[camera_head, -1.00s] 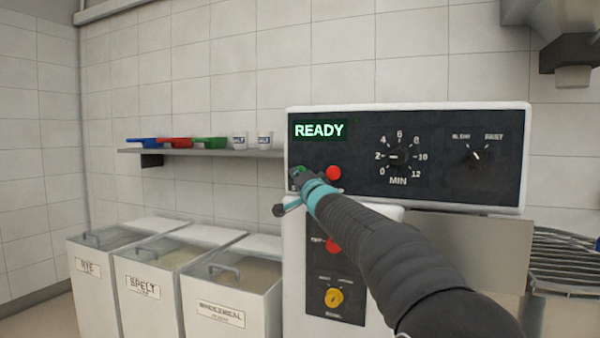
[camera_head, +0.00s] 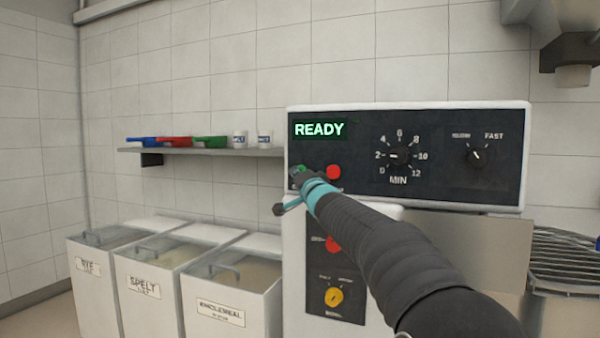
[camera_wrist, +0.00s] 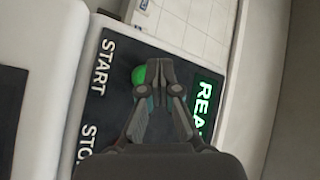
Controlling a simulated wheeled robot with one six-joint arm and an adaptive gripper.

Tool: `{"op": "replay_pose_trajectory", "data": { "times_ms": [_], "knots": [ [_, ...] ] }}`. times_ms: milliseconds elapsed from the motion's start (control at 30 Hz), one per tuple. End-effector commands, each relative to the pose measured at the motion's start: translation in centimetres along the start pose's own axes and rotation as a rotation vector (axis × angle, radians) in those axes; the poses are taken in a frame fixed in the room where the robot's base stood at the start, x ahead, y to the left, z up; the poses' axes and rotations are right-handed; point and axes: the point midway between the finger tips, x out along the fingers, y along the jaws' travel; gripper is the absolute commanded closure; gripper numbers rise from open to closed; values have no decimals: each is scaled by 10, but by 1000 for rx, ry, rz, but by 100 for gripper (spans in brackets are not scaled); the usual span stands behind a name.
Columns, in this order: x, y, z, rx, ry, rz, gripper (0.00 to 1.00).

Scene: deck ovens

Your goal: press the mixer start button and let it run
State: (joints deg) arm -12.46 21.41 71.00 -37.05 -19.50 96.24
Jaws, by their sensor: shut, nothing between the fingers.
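The mixer's control panel (camera_head: 440,140) is black in a white housing, and its display (camera_head: 319,130) reads READY in green. The green start button (camera_wrist: 139,76) shows in the wrist view beside the START label, partly covered by my fingers. In the head view only a bit of the green button (camera_head: 297,170) shows behind my gripper. My gripper (camera_wrist: 158,66) is shut and empty, its fingertips at the green button; I cannot tell whether they touch it. In the head view my gripper (camera_head: 299,179) is largely foreshortened. A red button (camera_head: 333,172) sits just right of the green one.
A timer dial (camera_head: 398,156) and a speed knob (camera_head: 476,156) are on the panel's right. Below are another red button (camera_head: 333,244) and a yellow knob (camera_head: 334,296). Flour bins (camera_head: 225,312) stand at left under a shelf (camera_head: 200,151) with scoops and cups. A wire rack (camera_head: 565,262) is at right.

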Motion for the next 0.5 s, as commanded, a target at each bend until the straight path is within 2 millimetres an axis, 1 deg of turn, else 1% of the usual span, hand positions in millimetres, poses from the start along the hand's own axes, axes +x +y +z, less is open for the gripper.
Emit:
{"op": "replay_pose_trajectory", "data": {
  "times_ms": [500],
  "knots": [
    [6, 4, -5, -1, 0, 0, 100]
  ]
}}
